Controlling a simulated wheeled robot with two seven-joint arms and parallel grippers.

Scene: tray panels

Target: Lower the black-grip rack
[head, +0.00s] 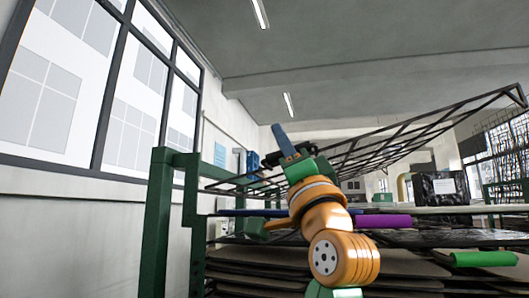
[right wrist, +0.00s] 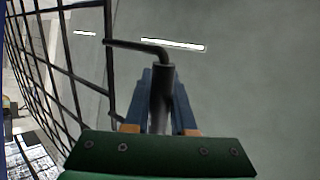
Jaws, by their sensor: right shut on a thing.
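The black-grip rack (head: 425,125) is a dark wire panel. In the head view it is raised and tilted, its far right side highest, above the stacked panels. My right gripper (head: 283,138) is at its near left part, with the blue fingers pointing up. In the right wrist view the fingers (right wrist: 161,90) are shut on the rack's black grip (right wrist: 163,88), a cylinder on a bent rod. The rack's wire mesh (right wrist: 72,70) stands to the left there. The gripper hides most of the grip in the head view. My left gripper is not in view.
A green post frame (head: 158,225) stands at the left. Lower panels have a purple grip (head: 383,221) and a green grip (head: 485,258). A black box (head: 442,188) stands at the right behind the panels. Windows line the left wall. The space above the raised rack is clear.

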